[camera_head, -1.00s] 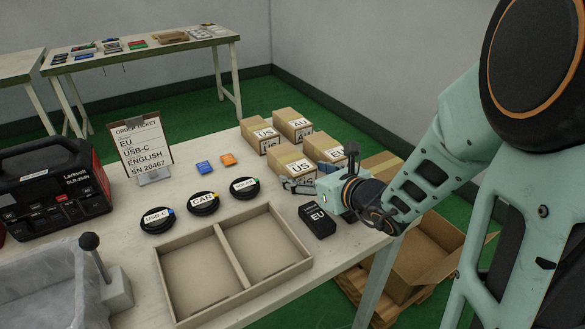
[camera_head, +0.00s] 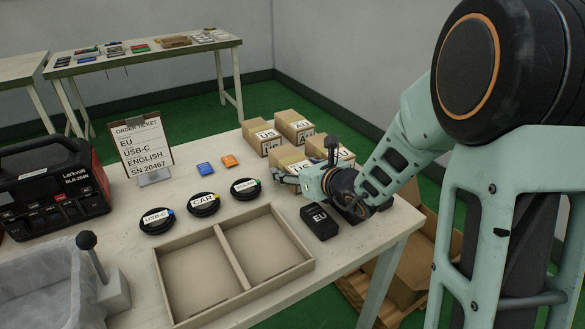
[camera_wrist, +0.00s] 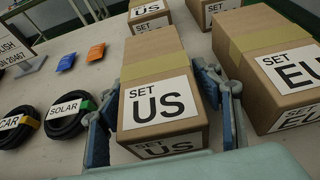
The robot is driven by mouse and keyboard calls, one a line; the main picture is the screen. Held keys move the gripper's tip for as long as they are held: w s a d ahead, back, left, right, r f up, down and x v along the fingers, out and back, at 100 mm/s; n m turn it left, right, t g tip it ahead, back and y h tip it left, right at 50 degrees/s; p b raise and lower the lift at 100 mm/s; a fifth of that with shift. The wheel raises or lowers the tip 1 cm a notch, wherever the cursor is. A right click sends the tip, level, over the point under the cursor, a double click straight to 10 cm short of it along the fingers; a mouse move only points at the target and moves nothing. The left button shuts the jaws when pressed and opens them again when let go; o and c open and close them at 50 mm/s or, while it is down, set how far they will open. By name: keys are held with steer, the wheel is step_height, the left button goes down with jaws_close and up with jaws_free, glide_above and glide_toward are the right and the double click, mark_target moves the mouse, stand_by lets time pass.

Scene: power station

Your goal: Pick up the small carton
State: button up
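Several small brown cartons stand in a group at the right end of the table. The front-left carton (camera_head: 288,156), labelled SET US, shows large in the wrist view (camera_wrist: 150,58). My gripper (camera_head: 292,179) is low at its near end, with the arm coming in from the right. In the wrist view my gripper (camera_wrist: 165,128) has one blue finger on each side of this carton, close to its sides. I cannot see clear contact, and the carton rests on the table. A SET EU carton (camera_wrist: 268,50) stands just right of the right finger.
A black EU adapter (camera_head: 319,221) lies just in front of my gripper. A divided tray (camera_head: 233,258), coiled cables (camera_head: 204,204) and blue and orange packets (camera_head: 205,168) are to the left. An open box (camera_head: 415,262) is below the table's right edge.

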steer(key=c, duration=1)
steer(key=shift+r, duration=0.1)
steer(key=shift+c, duration=0.7)
steer(key=shift+r, duration=0.1)
